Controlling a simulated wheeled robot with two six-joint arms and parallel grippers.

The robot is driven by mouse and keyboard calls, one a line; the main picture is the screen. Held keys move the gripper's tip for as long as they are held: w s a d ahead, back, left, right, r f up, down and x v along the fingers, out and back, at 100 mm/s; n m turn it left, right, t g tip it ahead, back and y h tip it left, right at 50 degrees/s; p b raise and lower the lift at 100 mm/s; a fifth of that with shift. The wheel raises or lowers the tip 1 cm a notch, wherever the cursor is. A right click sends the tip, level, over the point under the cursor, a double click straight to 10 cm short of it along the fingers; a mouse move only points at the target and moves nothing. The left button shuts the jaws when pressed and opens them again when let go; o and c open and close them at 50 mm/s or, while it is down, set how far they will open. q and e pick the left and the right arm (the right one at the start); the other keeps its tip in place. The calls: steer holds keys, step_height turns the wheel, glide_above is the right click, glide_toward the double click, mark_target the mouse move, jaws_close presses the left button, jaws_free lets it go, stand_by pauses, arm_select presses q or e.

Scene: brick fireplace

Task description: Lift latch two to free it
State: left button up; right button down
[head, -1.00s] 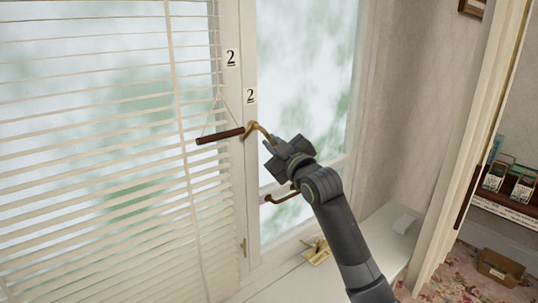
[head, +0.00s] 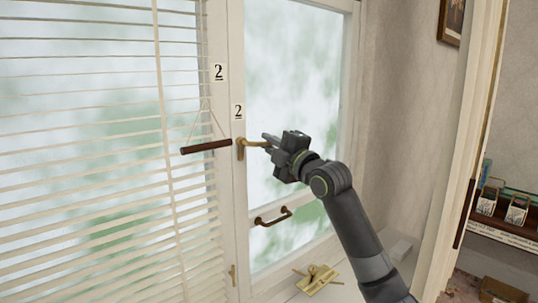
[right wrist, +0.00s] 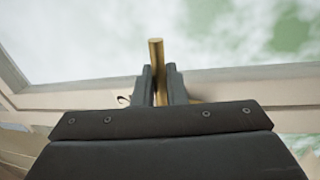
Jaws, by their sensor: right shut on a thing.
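Latch two is a brass lever handle (head: 240,150) on the white window frame, just below a label "2" (head: 238,111). Its lever points right, about level. My right gripper (head: 272,142) is shut on the lever's outer end. In the right wrist view the brass lever (right wrist: 156,58) stands between the two dark fingers (right wrist: 160,85), its tip sticking out past them. The gripper hides part of the lever in the head view. My left gripper is not in view.
A dark blind-pull bar (head: 206,147) hangs by cords just left of the latch, before the slatted blind (head: 90,150). A bar handle (head: 273,216) is on the window below. A brass piece (head: 318,279) lies on the sill. A shelf (head: 505,225) stands far right.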

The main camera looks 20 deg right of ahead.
steer(key=shift+r+n, duration=0.15)
steer(key=shift+n, duration=0.35)
steer(key=c, duration=1.6)
jaws_free()
steer(key=shift+b+v, duration=3.05)
steer(key=shift+v, duration=5.6)
